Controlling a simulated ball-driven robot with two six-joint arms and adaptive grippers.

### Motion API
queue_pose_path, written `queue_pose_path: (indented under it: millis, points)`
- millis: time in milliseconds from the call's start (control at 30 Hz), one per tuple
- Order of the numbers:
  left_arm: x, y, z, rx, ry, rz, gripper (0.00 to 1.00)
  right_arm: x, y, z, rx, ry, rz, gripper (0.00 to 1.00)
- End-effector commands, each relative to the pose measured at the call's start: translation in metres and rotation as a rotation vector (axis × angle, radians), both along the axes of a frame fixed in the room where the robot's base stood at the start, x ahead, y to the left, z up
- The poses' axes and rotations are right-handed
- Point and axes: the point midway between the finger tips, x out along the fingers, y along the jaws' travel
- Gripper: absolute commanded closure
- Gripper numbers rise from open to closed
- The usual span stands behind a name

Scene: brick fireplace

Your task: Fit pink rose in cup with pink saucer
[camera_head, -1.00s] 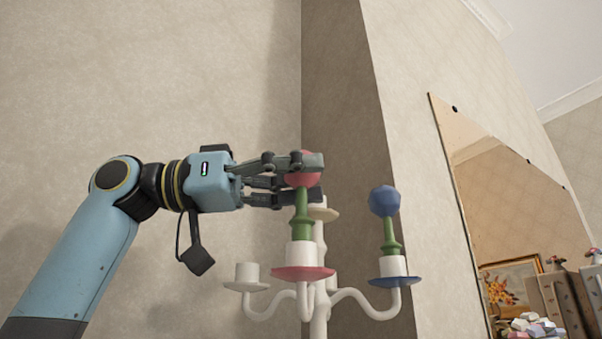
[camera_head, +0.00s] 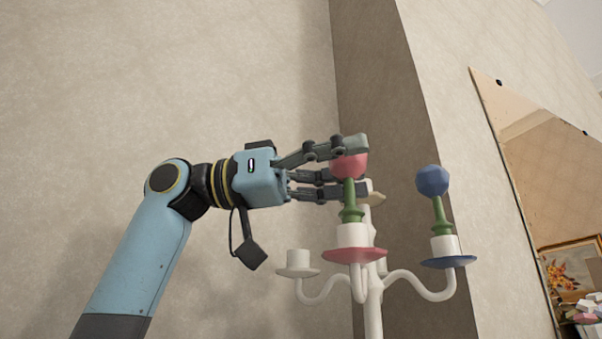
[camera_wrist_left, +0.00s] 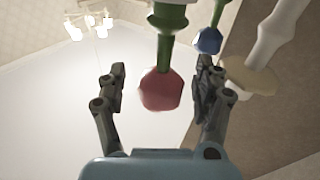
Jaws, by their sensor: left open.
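The pink rose (camera_head: 348,166) has a faceted pink head on a green stem (camera_head: 350,203). It stands upright with its stem in the white cup (camera_head: 353,235) above the pink saucer (camera_head: 354,256) on a white candelabra. My left gripper (camera_head: 343,170) is open, with its fingers around the rose head. In the left wrist view the rose head (camera_wrist_left: 161,91) hangs between the fingers (camera_wrist_left: 159,86), with a gap on both sides. My right gripper is not in view.
A blue rose (camera_head: 432,181) stands in the cup over the blue saucer (camera_head: 449,262) to the right. An empty white cup (camera_head: 299,260) is at the left. The candelabra's central column (camera_head: 374,290) stands close behind the rose. Open space lies left of the candelabra.

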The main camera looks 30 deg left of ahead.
Motion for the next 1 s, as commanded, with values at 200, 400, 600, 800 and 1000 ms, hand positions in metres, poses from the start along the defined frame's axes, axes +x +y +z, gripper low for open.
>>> queue_pose_path:
  millis: [200, 400, 600, 800, 1000]
  points:
    - [-0.004, 0.017, -0.003, 0.005, 0.000, 0.005, 0.32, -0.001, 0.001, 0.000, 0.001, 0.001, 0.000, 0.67]
    - [-0.013, 0.045, -0.006, 0.008, 0.002, 0.006, 0.32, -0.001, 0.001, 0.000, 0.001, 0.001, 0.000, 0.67]
    - [-0.021, 0.070, -0.009, 0.008, 0.004, 0.003, 0.32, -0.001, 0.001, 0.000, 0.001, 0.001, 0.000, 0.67]
    - [-0.029, 0.092, -0.011, 0.010, 0.005, 0.001, 0.32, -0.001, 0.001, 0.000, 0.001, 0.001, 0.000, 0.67]
    - [-0.035, 0.106, -0.012, 0.009, 0.004, -0.005, 0.32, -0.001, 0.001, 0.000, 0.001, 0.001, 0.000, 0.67]
